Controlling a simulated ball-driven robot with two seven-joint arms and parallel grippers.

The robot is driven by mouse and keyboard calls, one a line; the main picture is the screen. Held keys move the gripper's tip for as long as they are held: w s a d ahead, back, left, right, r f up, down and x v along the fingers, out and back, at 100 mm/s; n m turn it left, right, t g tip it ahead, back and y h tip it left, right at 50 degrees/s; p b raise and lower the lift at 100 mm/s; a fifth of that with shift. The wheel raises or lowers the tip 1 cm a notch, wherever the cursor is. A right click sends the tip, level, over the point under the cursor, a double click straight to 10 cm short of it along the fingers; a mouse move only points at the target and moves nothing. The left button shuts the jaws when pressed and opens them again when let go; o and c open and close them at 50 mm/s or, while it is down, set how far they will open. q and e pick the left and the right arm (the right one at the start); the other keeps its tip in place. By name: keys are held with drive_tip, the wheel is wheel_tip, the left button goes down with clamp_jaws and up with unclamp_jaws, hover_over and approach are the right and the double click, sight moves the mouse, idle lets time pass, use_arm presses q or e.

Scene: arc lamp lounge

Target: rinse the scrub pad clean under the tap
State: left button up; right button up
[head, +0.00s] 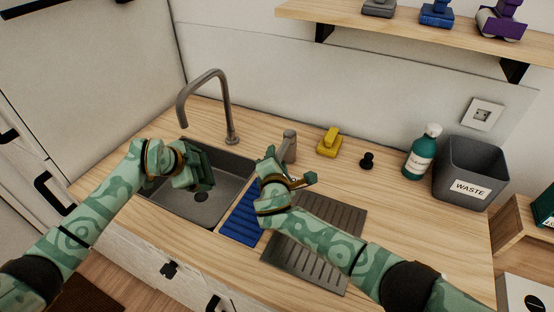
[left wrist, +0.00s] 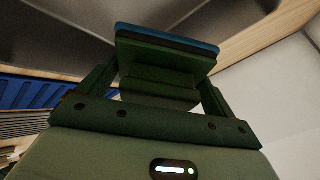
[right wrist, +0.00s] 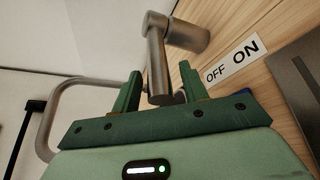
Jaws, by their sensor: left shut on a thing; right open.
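My left gripper (head: 203,168) is over the sink (head: 212,207), to the right of and below the tap spout (head: 183,120). In the left wrist view it is shut on the scrub pad (left wrist: 160,55), a dark green block with a blue face along its far edge. In the head view the pad is hard to tell from the green fingers. No water shows at the spout. My right gripper (head: 291,168) is open at the grey tap lever (head: 289,145). In the right wrist view the lever (right wrist: 157,65) stands between the fingers; contact is unclear.
An OFF/ON label (right wrist: 232,60) is beside the lever. A blue ribbed mat (head: 240,222) and a grey drainer (head: 318,238) lie right of the sink. Behind are a yellow object (head: 329,143), black knob (head: 367,160), teal bottle (head: 421,153) and waste bin (head: 470,172).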

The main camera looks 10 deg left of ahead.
clamp_jaws()
drive_tip(key=shift+s+d+n+y, duration=0.1)
drive_tip(key=shift+d+n+y, duration=0.6)
drive_tip(key=shift+y, duration=0.3)
drive_tip(key=shift+a, duration=0.1)
unclamp_jaws()
drive_tip(key=v, duration=1.2)
